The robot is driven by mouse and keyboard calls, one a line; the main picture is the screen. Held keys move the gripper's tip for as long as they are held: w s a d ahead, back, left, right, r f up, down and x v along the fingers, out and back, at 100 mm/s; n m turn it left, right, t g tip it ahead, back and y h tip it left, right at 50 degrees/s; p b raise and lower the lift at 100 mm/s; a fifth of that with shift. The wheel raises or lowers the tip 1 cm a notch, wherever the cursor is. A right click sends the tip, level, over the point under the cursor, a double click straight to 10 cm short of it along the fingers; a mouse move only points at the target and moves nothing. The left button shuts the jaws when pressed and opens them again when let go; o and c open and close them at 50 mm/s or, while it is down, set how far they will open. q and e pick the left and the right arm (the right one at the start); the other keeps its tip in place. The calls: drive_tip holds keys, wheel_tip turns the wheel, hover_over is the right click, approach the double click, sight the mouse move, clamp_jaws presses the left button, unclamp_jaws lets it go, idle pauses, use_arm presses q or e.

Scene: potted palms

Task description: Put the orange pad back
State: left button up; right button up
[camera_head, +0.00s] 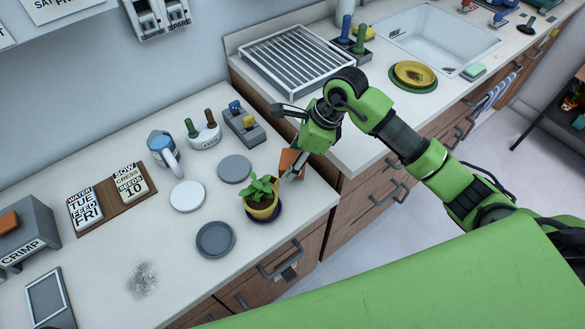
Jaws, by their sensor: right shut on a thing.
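My right gripper (287,170) reaches down from its green arm to the counter's right side. It is shut on an orange pad (292,161), held behind and to the right of a potted plant (261,203) in a yellow pot. Part of the pad is hidden by the gripper; I cannot tell whether the pad touches the counter. Another orange block (8,222) lies on the grey stand marked CRIMP (22,246) at the far left. My left gripper is not in view.
Grey and white discs (187,196) lie left of the plant. A blue-and-white jug (163,150), a white holder (204,132) and a grey holder (243,124) stand behind. A dark smudge (142,280) marks the front counter. The higher counter carries a drying rack (296,60).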

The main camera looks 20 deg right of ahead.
wheel_tip(320, 180, down, 4)
drive_tip(key=shift+r+p, duration=0.15)
drive_tip(key=shift+p, duration=0.15)
drive_tip(key=shift+f, duration=0.3)
drive_tip(key=shift+f, duration=0.1)
drive_tip(key=o, duration=1.1)
drive_tip(key=shift+r, duration=0.3)
drive_tip(key=b+v, duration=0.1)
drive_tip(key=v, duration=1)
drive_tip(key=shift+d+r+b, duration=0.15)
drive_tip(key=shift+r+b, duration=0.15)
drive_tip(key=shift+r, duration=0.05)
